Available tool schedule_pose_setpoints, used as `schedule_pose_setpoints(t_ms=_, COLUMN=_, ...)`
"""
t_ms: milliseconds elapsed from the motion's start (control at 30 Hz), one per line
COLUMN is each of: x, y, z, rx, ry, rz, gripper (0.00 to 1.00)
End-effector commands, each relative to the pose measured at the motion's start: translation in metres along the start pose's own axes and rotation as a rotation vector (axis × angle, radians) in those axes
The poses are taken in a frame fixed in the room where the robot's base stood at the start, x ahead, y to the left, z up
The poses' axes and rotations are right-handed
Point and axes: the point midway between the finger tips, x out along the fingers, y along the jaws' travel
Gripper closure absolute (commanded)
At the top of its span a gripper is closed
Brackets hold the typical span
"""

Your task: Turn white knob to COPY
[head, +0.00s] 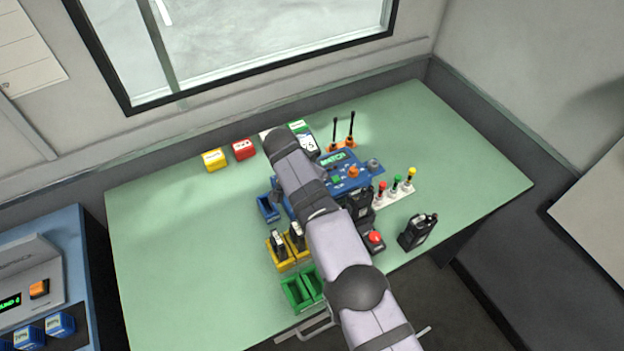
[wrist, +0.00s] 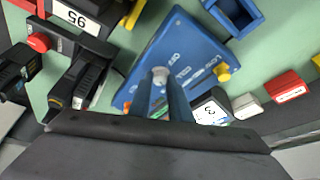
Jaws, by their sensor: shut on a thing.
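The blue panel (head: 368,183) stands mid-table in the head view, partly covered by my arm. It fills the middle of the wrist view (wrist: 185,45), with small white lettering that includes OFF; the other labels are too small to read surely. The white knob (wrist: 160,71) is on this panel, between my fingertips. My gripper (wrist: 161,80) points down at the panel and is shut on the white knob. The knob's pointer direction is hidden. In the head view the knob and fingertips are hidden behind my arm.
Yellow bins (head: 281,264) and green bins (head: 296,294) are in front. The table's left side is clear.

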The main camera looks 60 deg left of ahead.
Motion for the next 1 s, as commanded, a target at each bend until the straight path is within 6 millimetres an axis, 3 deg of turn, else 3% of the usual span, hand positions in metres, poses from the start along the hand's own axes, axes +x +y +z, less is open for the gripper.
schedule_pose_setpoints(t_ms=633, x=-0.0017, y=-0.0002, z=0.0002, rx=0.024, ry=0.004, rz=0.005, gripper=1.0)
schedule_pose_setpoints(t_ms=667, x=-0.0017, y=-0.0001, z=0.0003, rx=0.024, ry=0.004, rz=0.005, gripper=0.78)
schedule_pose_setpoints(t_ms=733, x=-0.0016, y=0.0, z=0.0004, rx=0.024, ry=0.003, rz=0.006, gripper=0.64)
schedule_pose_setpoints(t_ms=1000, x=-0.0011, y=0.0005, z=0.0006, rx=0.023, ry=0.002, rz=0.007, gripper=0.64)
